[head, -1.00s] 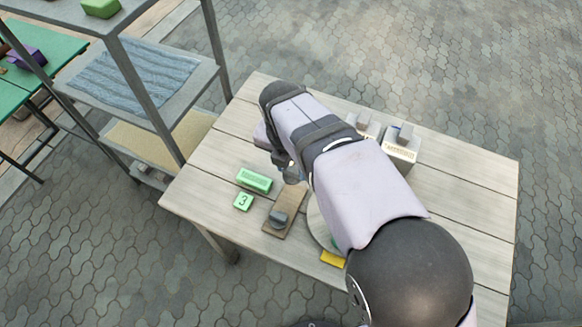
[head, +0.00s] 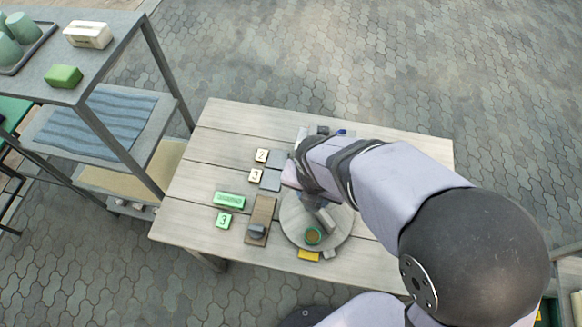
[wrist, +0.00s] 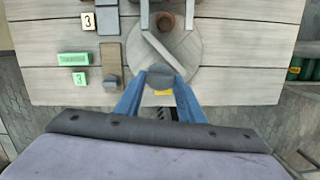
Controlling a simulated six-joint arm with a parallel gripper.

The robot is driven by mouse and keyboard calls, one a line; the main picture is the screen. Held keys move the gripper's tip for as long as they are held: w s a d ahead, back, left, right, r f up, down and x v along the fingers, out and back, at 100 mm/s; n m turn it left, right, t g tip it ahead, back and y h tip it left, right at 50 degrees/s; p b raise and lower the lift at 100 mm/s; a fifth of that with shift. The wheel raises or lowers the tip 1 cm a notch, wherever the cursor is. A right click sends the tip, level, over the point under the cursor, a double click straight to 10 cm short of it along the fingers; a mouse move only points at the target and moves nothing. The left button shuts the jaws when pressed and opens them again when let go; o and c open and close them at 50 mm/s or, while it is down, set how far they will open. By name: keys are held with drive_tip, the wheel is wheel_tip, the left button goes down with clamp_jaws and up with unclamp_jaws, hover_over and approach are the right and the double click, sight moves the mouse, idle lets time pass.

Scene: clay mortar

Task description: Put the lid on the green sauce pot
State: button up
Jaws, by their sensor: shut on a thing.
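The green sauce pot (head: 313,236) stands open on the front part of the round grey board (head: 342,235) in the head view, with brownish contents showing. In the wrist view my gripper (wrist: 159,82) has its blue fingers shut on a small round grey piece, apparently the lid (wrist: 159,72). In the head view my gripper (head: 311,200) is above the board, behind the pot; the lid cannot be made out clearly there. The green pot does not show in the wrist view, likely hidden behind the held piece.
A grey bar (head: 325,218) lies slantwise on the board beside the pot. A yellow label (head: 309,255) lies in front. A brown pot (wrist: 165,21) stands at the board's back. Left are a wooden strip (head: 262,210), green blocks (head: 230,200) and numbered tiles (head: 256,176).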

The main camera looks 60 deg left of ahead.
drive_tip(key=d+f+n, duration=0.1)
drive_tip(key=d+f, duration=0.5)
drive_tip(key=d, duration=0.2)
drive_tip(key=shift+n, duration=0.4)
drive_tip(key=a, duration=0.1)
drive_tip(key=s+a, duration=0.1)
drive_tip(key=a+f, duration=0.1)
drive_tip(key=shift+s+a, duration=0.35)
drive_tip(key=shift+s, duration=0.05)
drive_tip(key=shift+f, duration=0.1)
drive_tip(key=shift+f+b, duration=2.2)
drive_tip(key=shift+b, duration=0.15)
drive_tip(key=shift+p, duration=0.35)
drive_tip(key=shift+f, duration=0.4)
